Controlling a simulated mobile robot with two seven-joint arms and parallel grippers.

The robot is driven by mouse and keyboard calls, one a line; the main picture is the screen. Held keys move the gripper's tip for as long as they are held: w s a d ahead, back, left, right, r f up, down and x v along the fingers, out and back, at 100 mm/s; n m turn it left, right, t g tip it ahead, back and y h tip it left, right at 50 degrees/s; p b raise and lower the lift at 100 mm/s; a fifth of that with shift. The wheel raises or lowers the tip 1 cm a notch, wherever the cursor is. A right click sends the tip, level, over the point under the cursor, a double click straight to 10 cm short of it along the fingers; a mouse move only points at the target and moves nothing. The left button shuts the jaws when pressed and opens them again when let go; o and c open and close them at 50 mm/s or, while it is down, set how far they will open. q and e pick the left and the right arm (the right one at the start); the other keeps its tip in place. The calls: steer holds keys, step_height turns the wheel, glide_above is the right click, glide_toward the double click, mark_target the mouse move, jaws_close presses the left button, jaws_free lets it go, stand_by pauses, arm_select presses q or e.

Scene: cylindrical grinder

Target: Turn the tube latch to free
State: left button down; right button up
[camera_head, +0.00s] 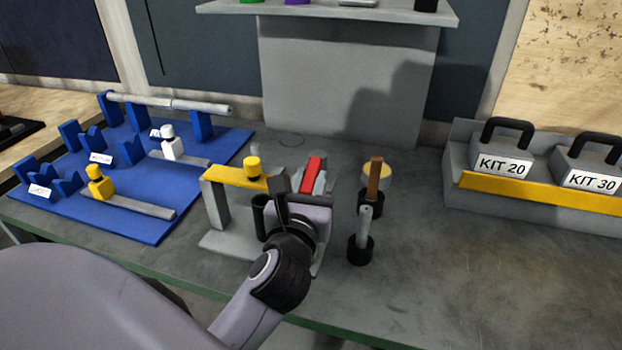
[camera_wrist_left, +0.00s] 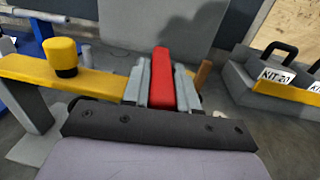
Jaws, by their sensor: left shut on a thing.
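A red bar (camera_head: 312,172), which looks like the latch handle, stands upright among grey parts on the grey fixture. It also shows in the left wrist view (camera_wrist_left: 162,78), between the two grey fingers of my left gripper (camera_wrist_left: 161,88). My left gripper (camera_head: 311,184) is shut on this red bar; its black wrist hides part of the fixture in the head view. A yellow arm (camera_head: 225,175) with a yellow knob (camera_head: 252,168) spans the fixture's left side. The pictures do not confirm which way the latch points. My right gripper is not in view.
A blue board (camera_head: 215,147) with cradles, a grey tube (camera_head: 170,104) and two gauge-like pieces is at left. Black-footed posts (camera_head: 362,245) stand close right of the fixture. Kit boxes (camera_head: 502,158) sit in a grey tray at right. The front right bench is clear.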

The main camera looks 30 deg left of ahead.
mark_target(310, 177)
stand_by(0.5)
arm_select(q)
steer(key=c, duration=1)
jaws_free()
steer(key=shift+o, duration=0.2)
steer(key=shift+r, duration=0.15)
step_height(310, 177, up, 20)
steer(key=p, duration=0.3)
steer(key=shift+p, duration=0.35)
steer(key=shift+f, duration=0.2)
